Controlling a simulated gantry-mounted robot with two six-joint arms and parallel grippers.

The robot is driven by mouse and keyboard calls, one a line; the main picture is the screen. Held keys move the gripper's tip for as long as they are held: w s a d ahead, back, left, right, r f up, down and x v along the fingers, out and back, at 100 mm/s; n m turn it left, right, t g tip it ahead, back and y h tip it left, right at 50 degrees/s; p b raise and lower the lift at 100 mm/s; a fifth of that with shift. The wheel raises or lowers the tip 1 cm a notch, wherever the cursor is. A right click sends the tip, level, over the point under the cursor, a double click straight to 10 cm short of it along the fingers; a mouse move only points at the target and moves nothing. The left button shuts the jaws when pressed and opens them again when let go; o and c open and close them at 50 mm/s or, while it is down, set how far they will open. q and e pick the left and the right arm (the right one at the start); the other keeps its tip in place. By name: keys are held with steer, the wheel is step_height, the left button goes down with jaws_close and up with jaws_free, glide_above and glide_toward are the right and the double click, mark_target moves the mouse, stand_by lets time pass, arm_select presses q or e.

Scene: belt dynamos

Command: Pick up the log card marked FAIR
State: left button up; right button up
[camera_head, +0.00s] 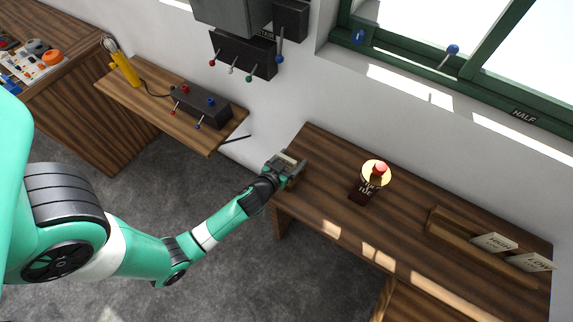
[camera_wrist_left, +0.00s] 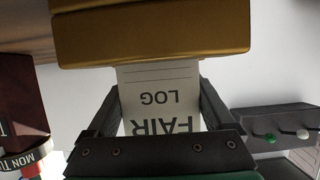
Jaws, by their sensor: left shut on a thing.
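The white log card (camera_wrist_left: 160,100) marked FAIR LOG shows upside down in the left wrist view, between the two dark fingers of my left gripper (camera_wrist_left: 158,92). The gripper is shut on it. The card's far end meets or passes behind a tan-brown block (camera_wrist_left: 150,30); I cannot tell whether it touches it. In the head view my left gripper (camera_head: 294,168) is at the left end of the wooden desk (camera_head: 330,215), with a small pale patch between its fingers. The lettering cannot be read there. My right gripper is not in view.
A wooden rack (camera_head: 440,222) on the desk's right holds two pale cards (camera_head: 494,242). A dark calendar block (camera_head: 362,190) and a red-topped round object (camera_head: 378,171) stand mid-desk. A wall shelf (camera_head: 150,105) with a lever box (camera_head: 200,105) is left. The desk between gripper and calendar is clear.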

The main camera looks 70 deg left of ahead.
arm_select(q)
steer(key=shift+c, duration=0.9)
steer(key=shift+r, duration=0.1)
steer(key=shift+r, duration=0.2)
step_height(320, 180, up, 2)
steer(key=shift+r+p, duration=0.15)
steer(key=shift+p, duration=0.65)
steer(key=s+d+r+p, duration=0.7)
steer(key=d+r+p, duration=0.2)
steer(key=d+r, duration=0.1)
steer(key=shift+s+d+r+p, duration=0.15)
steer(key=shift+s+d+p, duration=0.2)
steer(key=shift+d, duration=0.55)
